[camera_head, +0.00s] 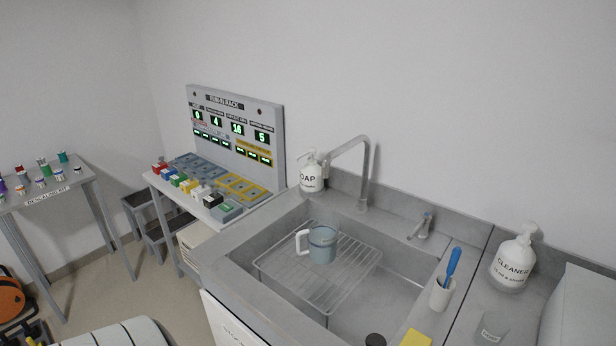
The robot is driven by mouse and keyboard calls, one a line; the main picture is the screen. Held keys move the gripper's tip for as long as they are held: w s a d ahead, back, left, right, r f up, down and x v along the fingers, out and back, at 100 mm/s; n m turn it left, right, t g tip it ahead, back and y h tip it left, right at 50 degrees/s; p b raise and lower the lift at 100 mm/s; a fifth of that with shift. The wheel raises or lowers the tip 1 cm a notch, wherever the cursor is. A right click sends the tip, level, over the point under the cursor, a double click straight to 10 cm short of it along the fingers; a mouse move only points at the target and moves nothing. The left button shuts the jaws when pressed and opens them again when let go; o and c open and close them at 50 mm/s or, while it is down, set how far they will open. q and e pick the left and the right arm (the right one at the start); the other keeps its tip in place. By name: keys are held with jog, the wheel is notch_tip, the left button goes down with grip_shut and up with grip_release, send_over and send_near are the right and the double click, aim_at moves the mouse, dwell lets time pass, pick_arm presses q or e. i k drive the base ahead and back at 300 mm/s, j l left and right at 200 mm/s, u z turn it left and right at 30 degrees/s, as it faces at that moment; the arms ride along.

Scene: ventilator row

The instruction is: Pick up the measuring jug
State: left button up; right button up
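The measuring jug (323,244) is a small blue-grey jug with a white handle on its left side. It stands upright on a wire rack (345,276) in the sink. Nothing is holding it. Neither of my grippers shows in the head view.
A tall faucet (359,170) and a soap bottle (311,175) stand behind the sink (400,280). A cup with a blue brush (443,292), a yellow sponge (415,338) and a cleaner bottle (513,262) are at right. A run-in rack (236,140) stands on a table at left.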

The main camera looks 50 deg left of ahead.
aim_at(317, 242)
jog(key=u, duration=0.9)
jog(key=z, duration=2.3)
jog(key=u, duration=2.55)
jog(key=l+u, duration=0.1)
jog(key=l+z, duration=0.5)
jog(key=l, duration=0.35)
jog(key=k, duration=0.05)
